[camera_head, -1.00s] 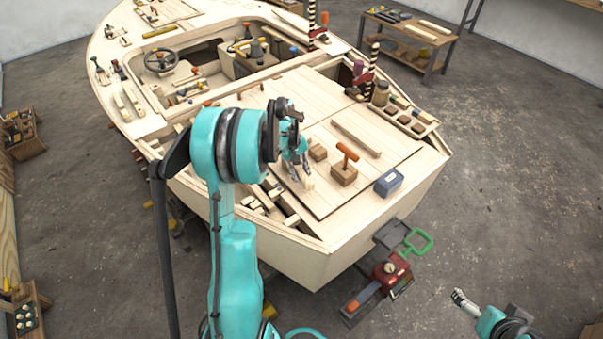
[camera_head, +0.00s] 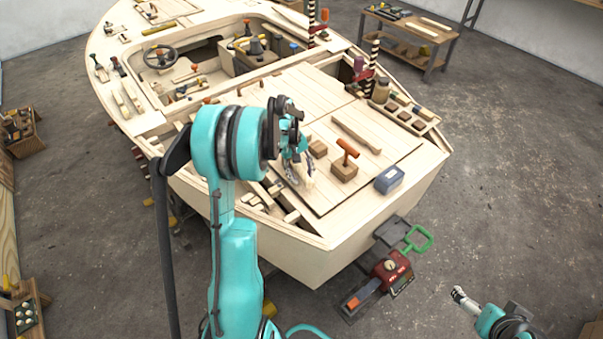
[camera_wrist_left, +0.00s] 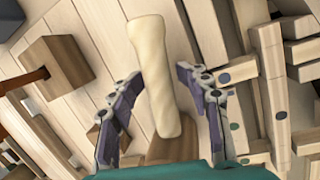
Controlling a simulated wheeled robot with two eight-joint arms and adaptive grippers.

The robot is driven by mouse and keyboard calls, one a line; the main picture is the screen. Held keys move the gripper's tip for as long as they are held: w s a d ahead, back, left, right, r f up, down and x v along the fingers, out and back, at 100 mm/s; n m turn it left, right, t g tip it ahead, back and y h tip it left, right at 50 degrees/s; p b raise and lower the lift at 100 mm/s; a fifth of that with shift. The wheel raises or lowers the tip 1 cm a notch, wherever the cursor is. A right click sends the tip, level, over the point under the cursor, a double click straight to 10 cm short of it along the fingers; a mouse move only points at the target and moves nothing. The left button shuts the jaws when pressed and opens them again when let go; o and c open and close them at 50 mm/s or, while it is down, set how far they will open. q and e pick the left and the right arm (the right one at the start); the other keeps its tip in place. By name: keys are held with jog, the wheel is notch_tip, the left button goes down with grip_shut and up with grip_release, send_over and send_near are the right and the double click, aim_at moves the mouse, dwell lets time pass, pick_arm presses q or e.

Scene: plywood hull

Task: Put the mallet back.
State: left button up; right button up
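A pale, rounded wooden piece like a mallet handle (camera_wrist_left: 155,75) lies between the fingers of my left gripper (camera_wrist_left: 160,72) in the left wrist view. The fingertips stand on both sides of it with narrow gaps, so the gripper looks open around it. A brown wooden block (camera_wrist_left: 172,148) shows at its near end; I cannot tell whether the two are joined. In the head view my left gripper (camera_head: 302,175) is low over the stern deck, and the pale piece (camera_head: 309,183) shows small at its tips. My right gripper (camera_head: 460,294) is off the boat at lower right, its fingers too small to read.

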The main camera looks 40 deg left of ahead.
pick_arm(q)
jog(key=v, duration=1.2)
dwell(0.3)
jog(key=s+d+r+m+t+y, duration=0.1)
jog(key=s+d+r+m+t, duration=0.25)
jog(key=d, duration=0.65)
jog(key=s+d+r+m+y, duration=0.2)
jog(key=s+d+m, duration=0.3)
jog(key=s+d, duration=0.3)
jog(key=s+d+f+m+t, duration=0.3)
jog(key=s+d+m, duration=0.1)
jog(key=d, duration=0.2)
jog(key=shift+s+d+f, duration=0.15)
jog(key=shift+s+d, duration=0.1)
jog(key=shift+s, duration=0.05)
